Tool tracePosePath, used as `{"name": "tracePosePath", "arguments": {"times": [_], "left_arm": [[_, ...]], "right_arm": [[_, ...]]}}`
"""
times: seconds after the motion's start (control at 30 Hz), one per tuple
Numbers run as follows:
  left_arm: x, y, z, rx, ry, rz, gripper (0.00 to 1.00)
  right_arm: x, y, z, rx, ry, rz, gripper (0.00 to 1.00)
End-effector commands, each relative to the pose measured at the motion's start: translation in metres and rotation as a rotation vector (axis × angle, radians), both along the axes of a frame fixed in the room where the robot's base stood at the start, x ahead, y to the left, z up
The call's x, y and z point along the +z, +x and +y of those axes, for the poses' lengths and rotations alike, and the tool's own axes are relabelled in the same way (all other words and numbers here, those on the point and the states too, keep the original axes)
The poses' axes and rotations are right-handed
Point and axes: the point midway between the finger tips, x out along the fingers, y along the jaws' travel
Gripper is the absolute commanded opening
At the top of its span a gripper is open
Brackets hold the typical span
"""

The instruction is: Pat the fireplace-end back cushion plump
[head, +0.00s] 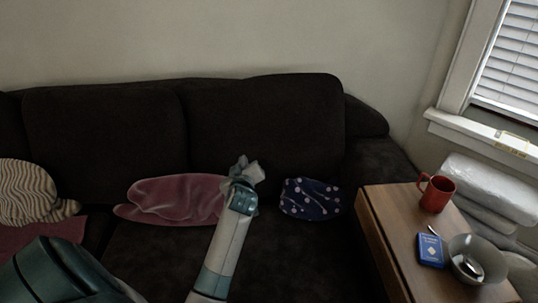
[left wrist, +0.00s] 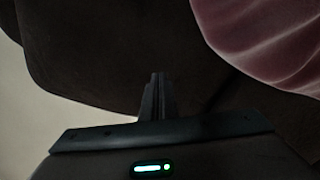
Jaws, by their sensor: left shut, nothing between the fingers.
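A dark sofa carries two large back cushions, a left one (head: 105,140) and a right one (head: 265,120). The fireplace is not in view, so I cannot tell which is the fireplace-end one. My left gripper (head: 245,168) is shut and empty, in front of the lower part of the right back cushion. Its closed fingers (left wrist: 156,95) point at dark upholstery (left wrist: 110,50) in the left wrist view; I cannot tell whether they touch it. My right gripper is not in view.
A pink pillow (head: 170,197) lies left of the gripper and a dotted navy pillow (head: 310,200) right of it. A striped pillow (head: 30,195) is far left. A wooden table (head: 385,230) at right holds a red mug (head: 436,194), blue box (head: 430,250) and bowl (head: 477,259).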

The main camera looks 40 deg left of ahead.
Motion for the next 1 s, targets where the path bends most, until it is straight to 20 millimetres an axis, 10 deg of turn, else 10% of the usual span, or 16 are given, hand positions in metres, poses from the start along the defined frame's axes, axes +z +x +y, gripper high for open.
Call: {"name": "tracePosePath", "arguments": {"times": [1.0], "left_arm": [[-0.006, 0.017, 0.015, 0.000, 0.001, 0.001, 0.00]], "right_arm": [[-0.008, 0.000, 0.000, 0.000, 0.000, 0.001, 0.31]]}}
